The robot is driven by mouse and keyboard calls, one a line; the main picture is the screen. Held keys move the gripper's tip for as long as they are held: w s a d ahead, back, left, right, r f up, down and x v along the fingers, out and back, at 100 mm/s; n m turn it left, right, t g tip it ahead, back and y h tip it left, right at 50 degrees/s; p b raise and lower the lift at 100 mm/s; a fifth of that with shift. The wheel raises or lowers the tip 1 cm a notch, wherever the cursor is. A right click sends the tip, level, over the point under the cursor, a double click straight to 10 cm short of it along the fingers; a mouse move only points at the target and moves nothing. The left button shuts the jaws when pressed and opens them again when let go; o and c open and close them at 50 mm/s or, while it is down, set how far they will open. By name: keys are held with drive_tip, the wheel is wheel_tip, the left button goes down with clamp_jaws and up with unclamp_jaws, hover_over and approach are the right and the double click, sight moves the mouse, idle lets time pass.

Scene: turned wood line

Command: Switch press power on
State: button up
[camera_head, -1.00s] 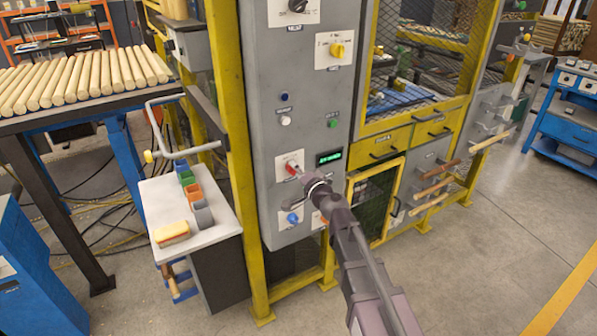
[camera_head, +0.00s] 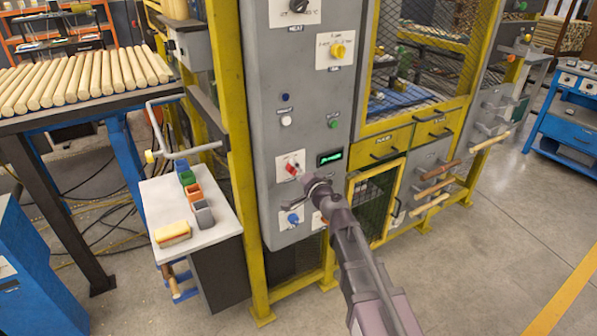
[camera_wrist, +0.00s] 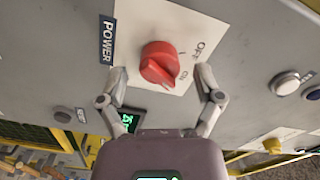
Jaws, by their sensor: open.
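The red power knob (camera_wrist: 160,65) sits on a white plate (camera_wrist: 187,30) marked OFF and ON, beside a POWER label (camera_wrist: 107,40). Its ridge appears to point toward the ON mark. In the head view the knob (camera_head: 291,168) is on the grey cabinet (camera_head: 262,120), left of a lit green display (camera_head: 330,157). My gripper (camera_wrist: 161,75) is open, with one finger on each side of the knob in the picture and a gap to it on both sides. In the head view my gripper (camera_head: 300,191) is just below and right of the knob.
A blue knob (camera_head: 293,218) is below the red one. White (camera_head: 286,120) and green (camera_head: 334,123) buttons and a yellow knob (camera_head: 338,51) are above. A small table (camera_head: 215,232) with bins and a sponge stands left. Open floor lies at the right.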

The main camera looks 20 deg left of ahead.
drive_tip(key=v, duration=1.2)
drive_tip(key=shift+f, duration=0.1)
idle(0.5)
